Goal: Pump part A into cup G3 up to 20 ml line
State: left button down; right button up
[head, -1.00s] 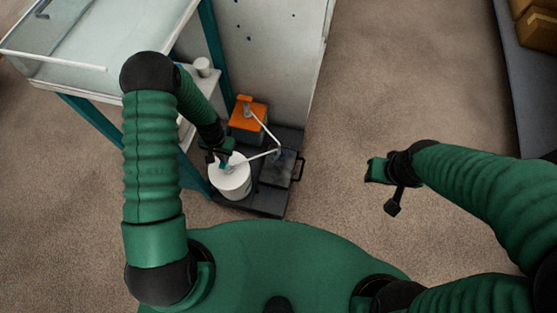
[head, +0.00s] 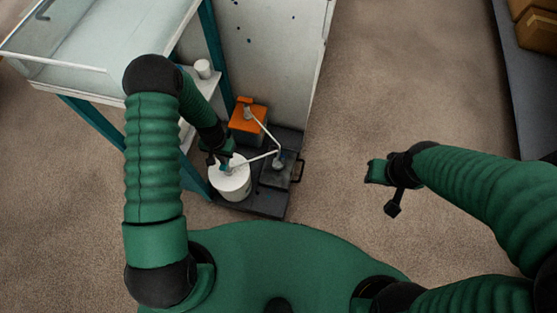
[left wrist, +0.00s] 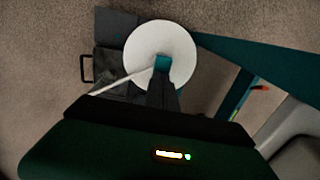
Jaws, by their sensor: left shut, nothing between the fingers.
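A white round tub (head: 230,184) stands on a dark low base. A thin white spout (head: 258,158) runs right from its pump top. An orange container (head: 247,125) stands behind it, and its spout also ends near a small grey cup-like shape (head: 279,163). I cannot read any cup label, ml line or fill level. My left gripper (head: 222,162) is shut and empty, at the tub's pump top. The left wrist view shows the white tub lid (left wrist: 144,38) with a teal piece (left wrist: 162,63) at my fingertips; contact is unclear. My right gripper (head: 376,171) is over bare floor, away from the pumps.
The dark base (head: 268,207) has a handle at its right. A pale panel (head: 275,60) rises behind.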

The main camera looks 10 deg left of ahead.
pick_arm(q)
jog(key=shift+r, duration=0.6)
jog(key=shift+f, duration=0.15)
pick_arm(e)
jog(key=shift+r, duration=0.45)
pick_arm(q)
jog(key=shift+f+b, duration=0.5)
jog(key=shift+f, duration=0.2)
pick_arm(e)
jog(key=shift+f, duration=0.5)
pick_arm(q)
jog(key=shift+r+p, duration=0.75)
pick_arm(e)
jog(key=shift+r, duration=0.75)
